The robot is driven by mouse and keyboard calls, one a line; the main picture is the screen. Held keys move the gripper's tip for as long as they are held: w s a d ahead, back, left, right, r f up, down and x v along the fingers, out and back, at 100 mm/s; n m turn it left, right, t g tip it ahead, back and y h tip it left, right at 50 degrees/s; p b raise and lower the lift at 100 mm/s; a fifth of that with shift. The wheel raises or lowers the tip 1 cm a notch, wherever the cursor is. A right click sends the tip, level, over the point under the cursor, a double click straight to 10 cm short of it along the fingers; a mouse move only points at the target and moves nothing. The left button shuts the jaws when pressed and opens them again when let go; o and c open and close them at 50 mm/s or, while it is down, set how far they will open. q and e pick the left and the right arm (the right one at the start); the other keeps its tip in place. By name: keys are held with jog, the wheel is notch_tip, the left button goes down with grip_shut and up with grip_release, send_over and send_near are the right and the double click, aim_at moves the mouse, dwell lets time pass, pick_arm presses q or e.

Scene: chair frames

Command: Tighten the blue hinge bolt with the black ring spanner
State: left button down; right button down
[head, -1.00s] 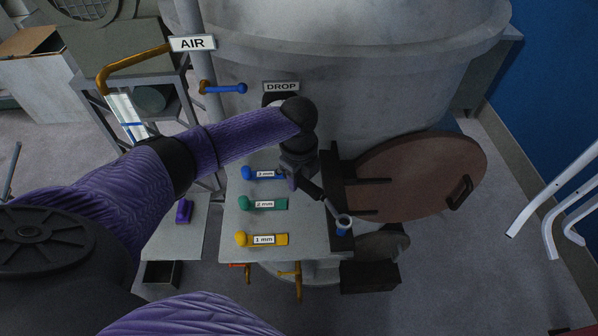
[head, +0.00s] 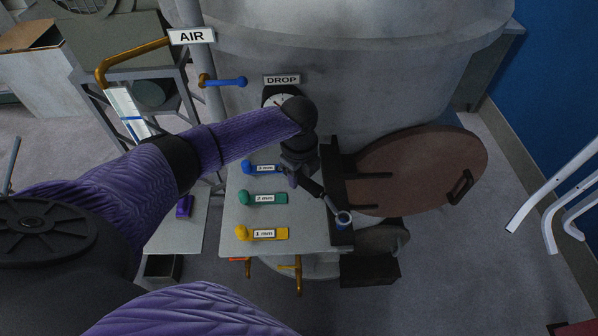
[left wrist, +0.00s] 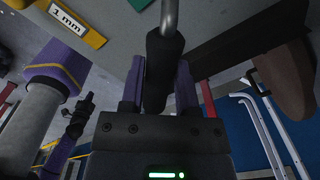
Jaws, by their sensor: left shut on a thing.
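My left gripper (head: 303,180) is shut on the black ring spanner (head: 323,200) by its handle. The spanner's metal ring reaches down and right to the blue hinge bolt (head: 342,227) on the dark hinge bracket. The ring overlaps the bolt's top; I cannot tell whether it is fully seated around it. In the left wrist view the spanner's black handle (left wrist: 164,62) stands between the fingers, its silver shank running out of the top; ring and bolt are out of frame. A dark gripper on a purple arm, apparently my right gripper (left wrist: 84,108), shows small there, jaws unclear.
A round brown hatch door (head: 425,170) lies right of the bracket. The tank (head: 350,90) stands behind. White rails (head: 550,195) stand at the right.

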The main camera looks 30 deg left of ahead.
pick_arm(q)
jog(key=shift+f, duration=0.2)
jog(key=shift+f+b, duration=0.75)
jog(key=shift+f, duration=0.1)
jog(key=shift+w, duration=0.1)
